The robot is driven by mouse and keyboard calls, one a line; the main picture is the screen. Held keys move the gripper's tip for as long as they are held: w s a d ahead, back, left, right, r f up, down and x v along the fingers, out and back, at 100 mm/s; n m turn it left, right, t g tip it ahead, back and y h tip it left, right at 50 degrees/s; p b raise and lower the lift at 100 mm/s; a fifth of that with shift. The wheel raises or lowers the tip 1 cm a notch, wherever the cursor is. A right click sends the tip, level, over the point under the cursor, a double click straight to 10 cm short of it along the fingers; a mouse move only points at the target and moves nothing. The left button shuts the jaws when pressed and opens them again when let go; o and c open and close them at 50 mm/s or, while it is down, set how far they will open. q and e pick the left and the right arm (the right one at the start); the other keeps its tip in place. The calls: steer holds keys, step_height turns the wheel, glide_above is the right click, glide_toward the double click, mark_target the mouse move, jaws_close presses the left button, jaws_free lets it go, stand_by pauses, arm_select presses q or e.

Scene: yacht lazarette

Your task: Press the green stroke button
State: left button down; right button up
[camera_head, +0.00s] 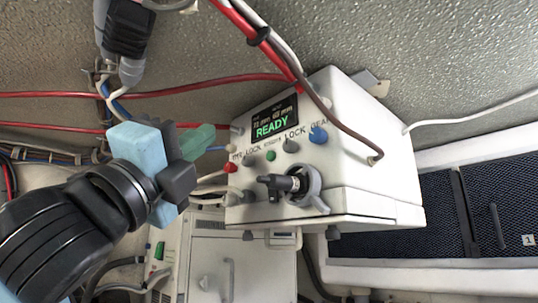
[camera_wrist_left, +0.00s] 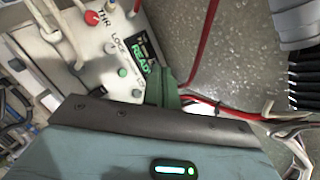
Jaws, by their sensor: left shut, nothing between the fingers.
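The green stroke button (camera_head: 271,156) is a small round button in the middle of the row on the front of a white control box (camera_head: 372,189). It also shows in the left wrist view (camera_wrist_left: 122,71), uncovered. The box's display (camera_head: 274,117) reads READY in green. My left gripper (camera_head: 206,136) has green fingers and is shut and empty. It is to the left of the box front in the head view, apart from the green button. In the left wrist view its fingers (camera_wrist_left: 161,88) lie close below the display and right of the button. My right gripper is not in view.
Beside the green button are a red button (camera_head: 230,168), grey buttons (camera_head: 291,146) and a blue knob (camera_head: 318,134). A black connector (camera_head: 280,184) sticks out below them. A red cable (camera_head: 150,86) and a brown cable (camera_head: 325,112) cross near the box.

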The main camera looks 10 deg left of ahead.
arm_select(q)
steer(key=w+d, duration=0.5)
steer(key=w, duration=0.1)
steer(key=shift+w+d, duration=0.15)
steer(key=shift+w, duration=0.25)
steer(key=shift+w, duration=0.1)
stand_by(1.9)
steer(key=shift+w+d, duration=0.25)
steer(key=shift+w+d, duration=0.2)
steer(key=shift+w, duration=0.1)
stand_by(0.9)
steer(key=shift+s+a, duration=0.1)
steer(key=shift+s, duration=0.05)
steer(key=shift+s+a, duration=0.35)
steer(key=shift+s, duration=0.15)
stand_by(0.3)
steer(key=shift+s+a, duration=0.8)
steer(key=shift+s, duration=0.2)
steer(key=shift+s+a, duration=0.75)
steer(key=shift+s, duration=0.2)
steer(key=shift+f, duration=0.1)
